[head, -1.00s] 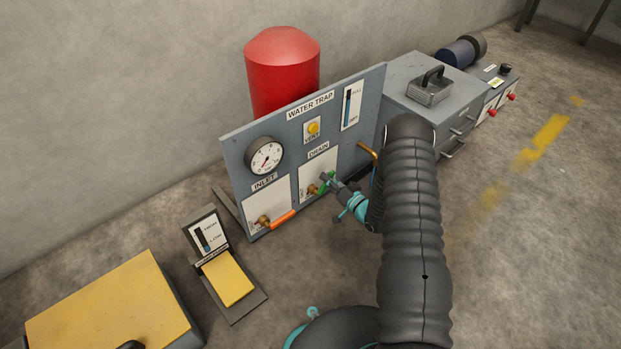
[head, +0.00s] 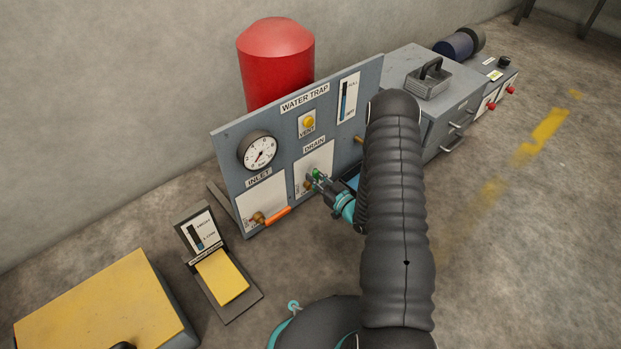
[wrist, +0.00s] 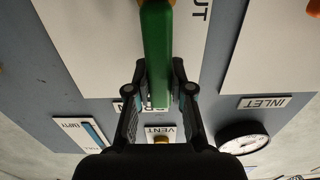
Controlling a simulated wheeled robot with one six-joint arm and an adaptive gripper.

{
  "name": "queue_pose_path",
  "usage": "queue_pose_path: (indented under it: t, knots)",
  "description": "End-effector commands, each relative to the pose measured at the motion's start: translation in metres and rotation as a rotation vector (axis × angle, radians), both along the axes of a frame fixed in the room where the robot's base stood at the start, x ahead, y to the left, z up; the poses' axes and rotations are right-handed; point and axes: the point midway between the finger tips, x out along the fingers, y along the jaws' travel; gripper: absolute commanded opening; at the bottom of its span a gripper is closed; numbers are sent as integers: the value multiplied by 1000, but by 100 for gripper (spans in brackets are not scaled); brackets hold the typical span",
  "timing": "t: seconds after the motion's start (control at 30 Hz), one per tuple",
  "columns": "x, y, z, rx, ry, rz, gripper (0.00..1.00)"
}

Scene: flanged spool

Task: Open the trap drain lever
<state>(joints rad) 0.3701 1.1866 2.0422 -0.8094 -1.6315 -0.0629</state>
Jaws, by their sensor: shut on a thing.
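The water trap panel (head: 228,150) stands upright in the middle of the head view. Its drain lever, with a green handle (head: 317,173), sits on the white plate below the DRAIN label (head: 314,144). In the wrist view the green lever (wrist: 156,50) runs from the top edge down between my fingers, pointing toward the VENT label (wrist: 161,131). My gripper (head: 318,182) is shut on the lever's end; it also shows in the wrist view (wrist: 158,92). The arm partly hides the panel's right side, and the lever's pivot is barely visible.
The orange inlet lever (head: 277,217) is left of the drain lever, below the gauge (head: 258,151). The yellow vent button (head: 308,123) is above. A pedal stand (head: 222,277) and a yellow-topped box (head: 95,305) are front left. A grey cabinet (head: 400,70) stands right of the panel.

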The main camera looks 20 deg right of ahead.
Motion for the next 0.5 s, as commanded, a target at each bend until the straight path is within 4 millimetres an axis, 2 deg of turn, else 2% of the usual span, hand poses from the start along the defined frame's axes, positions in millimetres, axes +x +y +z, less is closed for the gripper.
queue_pose_path:
  t: [0.47,0.5]
  knots:
    - [-1,-1,-2,-17,-2,0,0]
    - [-1,-1,-3,-17,-2,0,24]
